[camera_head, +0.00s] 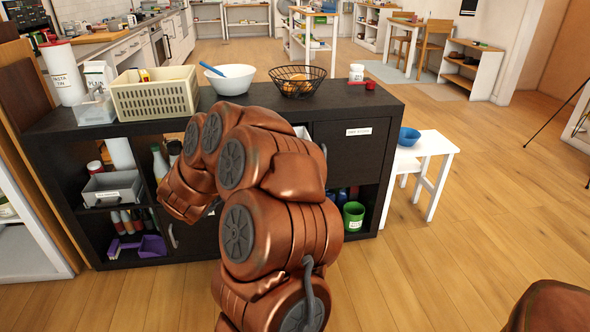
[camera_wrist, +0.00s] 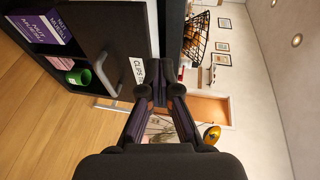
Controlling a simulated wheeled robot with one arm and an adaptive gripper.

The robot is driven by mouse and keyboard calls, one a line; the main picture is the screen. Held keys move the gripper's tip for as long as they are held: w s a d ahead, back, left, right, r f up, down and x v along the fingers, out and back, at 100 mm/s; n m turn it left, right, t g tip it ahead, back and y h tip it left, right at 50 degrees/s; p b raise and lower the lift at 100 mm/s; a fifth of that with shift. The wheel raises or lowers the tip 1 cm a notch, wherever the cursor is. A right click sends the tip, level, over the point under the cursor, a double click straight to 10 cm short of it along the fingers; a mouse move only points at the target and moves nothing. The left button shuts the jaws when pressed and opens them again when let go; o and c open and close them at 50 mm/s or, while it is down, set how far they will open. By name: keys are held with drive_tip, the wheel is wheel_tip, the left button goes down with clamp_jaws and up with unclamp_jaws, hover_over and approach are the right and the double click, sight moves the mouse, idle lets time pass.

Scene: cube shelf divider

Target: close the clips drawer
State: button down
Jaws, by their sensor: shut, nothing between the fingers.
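The clips drawer has a dark front (camera_head: 347,151) with a white label, at the right of the black cube shelf in the head view. Part of it is hidden behind my arm. In the wrist view, which is turned sideways, the dark front (camera_wrist: 112,38) shows a grey handle (camera_wrist: 102,72) and a label reading "CLIPS". I cannot tell how far the drawer stands out. My gripper (camera_wrist: 168,73) is shut and empty, its fingertips close to the labelled edge; contact is unclear. In the head view my arm hides the gripper.
The black shelf top (camera_head: 330,104) holds a beige basket (camera_head: 155,93), a white bowl (camera_head: 231,79) and a wire basket (camera_head: 297,81). A green cup (camera_head: 353,216) sits in the lower right cube. A white stool (camera_head: 430,146) with a blue bowl stands at right. Wooden floor lies clear in front.

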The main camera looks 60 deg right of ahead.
drive_tip(key=s+d+f+m+g+h+b, duration=0.2)
drive_tip(key=s+d+f+m+g, duration=0.15)
drive_tip(key=s, duration=0.25)
drive_tip(key=s+d+f+m+g+h+b, duration=0.1)
drive_tip(key=s+d+f+m+g+b, duration=0.2)
drive_tip(key=s, duration=0.4)
drive_tip(key=d+g+b, duration=0.1)
drive_tip(key=d, duration=1.3)
drive_tip(key=shift+w+d+g+b, duration=0.15)
drive_tip(key=shift+w+g+b, duration=0.2)
drive_tip(key=shift+w, duration=0.1)
drive_tip(key=shift+r, duration=0.15)
